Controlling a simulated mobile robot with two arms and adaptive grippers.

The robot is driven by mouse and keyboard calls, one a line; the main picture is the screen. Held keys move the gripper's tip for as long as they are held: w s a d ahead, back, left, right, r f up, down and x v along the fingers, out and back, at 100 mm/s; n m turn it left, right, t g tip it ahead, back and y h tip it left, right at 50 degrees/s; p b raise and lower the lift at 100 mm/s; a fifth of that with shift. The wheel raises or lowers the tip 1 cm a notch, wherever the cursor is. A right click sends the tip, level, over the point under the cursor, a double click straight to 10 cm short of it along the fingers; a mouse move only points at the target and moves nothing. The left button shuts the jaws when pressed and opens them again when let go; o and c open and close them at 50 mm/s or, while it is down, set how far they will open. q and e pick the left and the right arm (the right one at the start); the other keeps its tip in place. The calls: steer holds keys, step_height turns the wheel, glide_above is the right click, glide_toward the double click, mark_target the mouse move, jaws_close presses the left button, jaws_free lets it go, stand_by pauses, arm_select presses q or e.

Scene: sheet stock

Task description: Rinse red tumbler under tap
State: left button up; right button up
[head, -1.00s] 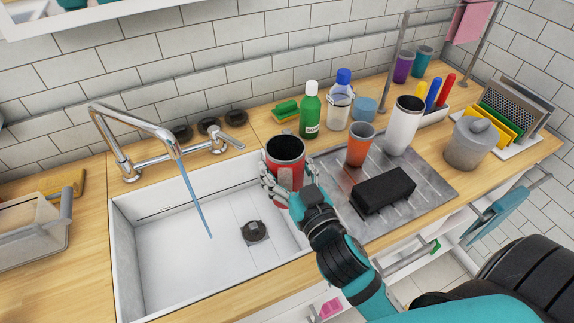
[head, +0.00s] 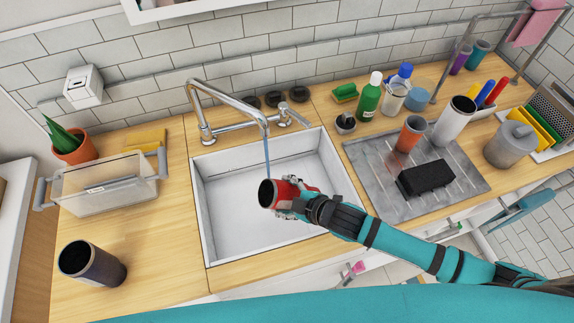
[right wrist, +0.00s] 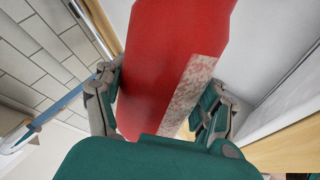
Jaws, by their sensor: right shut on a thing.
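The red tumbler (head: 291,187) lies tilted almost on its side over the white sink (head: 226,232), its dark mouth facing left. My right gripper (head: 290,205) is shut around it. In the right wrist view, the fingers of the gripper (right wrist: 160,105) stand on both sides of the red tumbler (right wrist: 165,60), which bears a pale speckled patch (right wrist: 195,90). The tap (head: 231,98) runs a thin blue stream (head: 267,158). In the head view the stream ends at the tumbler's upper edge; I cannot tell whether it hits it or passes behind. My left gripper is not in view.
Right of the sink, a metal drainboard (head: 365,175) holds an orange cup (head: 410,134), a white tumbler (head: 453,122) and a black block (head: 429,179). A green bottle (head: 368,97) stands behind. On the left are a clear bin (head: 105,184) and a dark tumbler (head: 92,264).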

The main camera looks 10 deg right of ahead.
steer(key=shift+s+d+f+n, duration=0.1)
steer(key=shift+d+f+n, duration=0.2)
steer(key=shift+d, duration=0.15)
steer(key=shift+s+d+f, duration=0.1)
steer(key=shift+f, duration=0.05)
steer(key=shift+d+p, duration=0.1)
steer(key=shift+p, duration=0.25)
steer(key=shift+w+a, duration=0.2)
steer(key=shift+w, duration=0.65)
arm_select(q)
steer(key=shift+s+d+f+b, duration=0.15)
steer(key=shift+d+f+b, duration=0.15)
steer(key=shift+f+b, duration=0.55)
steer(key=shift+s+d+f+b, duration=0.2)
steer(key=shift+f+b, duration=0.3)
steer(key=shift+b, duration=0.65)
arm_select(e)
steer(key=w+a, duration=0.2)
steer(key=w, duration=1)
steer(key=shift+a, duration=0.15)
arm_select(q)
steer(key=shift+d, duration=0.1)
